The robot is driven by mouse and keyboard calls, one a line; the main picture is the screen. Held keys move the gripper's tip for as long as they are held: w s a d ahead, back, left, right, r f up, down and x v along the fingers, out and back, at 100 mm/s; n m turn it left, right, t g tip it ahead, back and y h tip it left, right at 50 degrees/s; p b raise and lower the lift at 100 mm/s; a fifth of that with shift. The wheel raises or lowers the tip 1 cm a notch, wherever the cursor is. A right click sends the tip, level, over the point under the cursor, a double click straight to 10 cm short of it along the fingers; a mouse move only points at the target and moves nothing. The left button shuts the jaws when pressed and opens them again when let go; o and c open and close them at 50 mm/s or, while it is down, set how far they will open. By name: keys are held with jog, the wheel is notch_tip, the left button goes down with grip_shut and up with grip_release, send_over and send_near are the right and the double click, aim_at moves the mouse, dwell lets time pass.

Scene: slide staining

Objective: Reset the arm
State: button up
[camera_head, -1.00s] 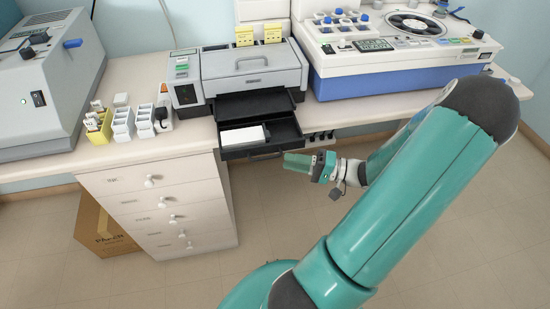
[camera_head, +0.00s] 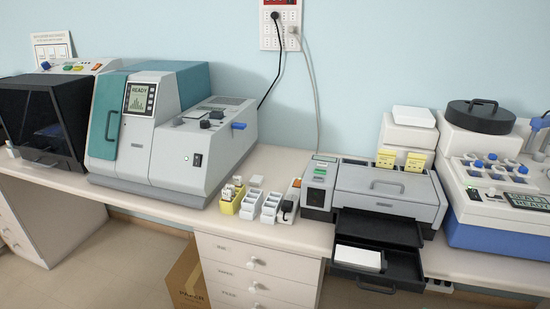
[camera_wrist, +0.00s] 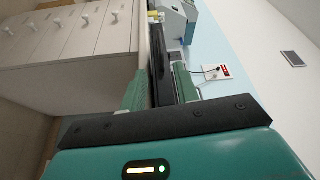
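My gripper (camera_wrist: 160,86) shows only in the wrist view. Its two green fingers stand apart, and no held object shows between them. The dark edge of what looks like the machine's drawer lies beyond the gap; I cannot tell how far. My arm is not in the head view now. In that view, a grey staining machine (camera_head: 388,191) has its black drawer (camera_head: 405,268) pulled out, with a white block (camera_head: 358,257) lying in it.
A white cabinet (camera_head: 255,268) with several small drawers stands below the bench. A yellow rack (camera_head: 232,205) and white racks (camera_head: 270,208) sit left of the machine. A grey and teal analyser (camera_head: 150,125) stands further left. A cardboard box (camera_head: 188,278) is on the floor.

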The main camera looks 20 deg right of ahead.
jog(key=w+a+r+n+g+h, duration=0.1)
jog(key=w+a+r+n+g, duration=0.25)
jog(key=a+g, duration=0.45)
jog(key=w+a+r+n+g+h, duration=0.15)
jog(key=w+a+g, duration=0.25)
jog(key=a+g, duration=0.45)
jog(key=s+a+r+n+t+h, duration=0.1)
jog(key=a+r+n+t+h, duration=0.3)
jog(key=a+r, duration=1)
jog(key=t+h, duration=0.2)
jog(key=h, duration=0.1)
jog(key=shift+s+a+h, duration=0.15)
jog(key=shift+a+h, duration=0.1)
jog(key=shift+h, duration=0.1)
jog(key=shift+d, duration=0.1)
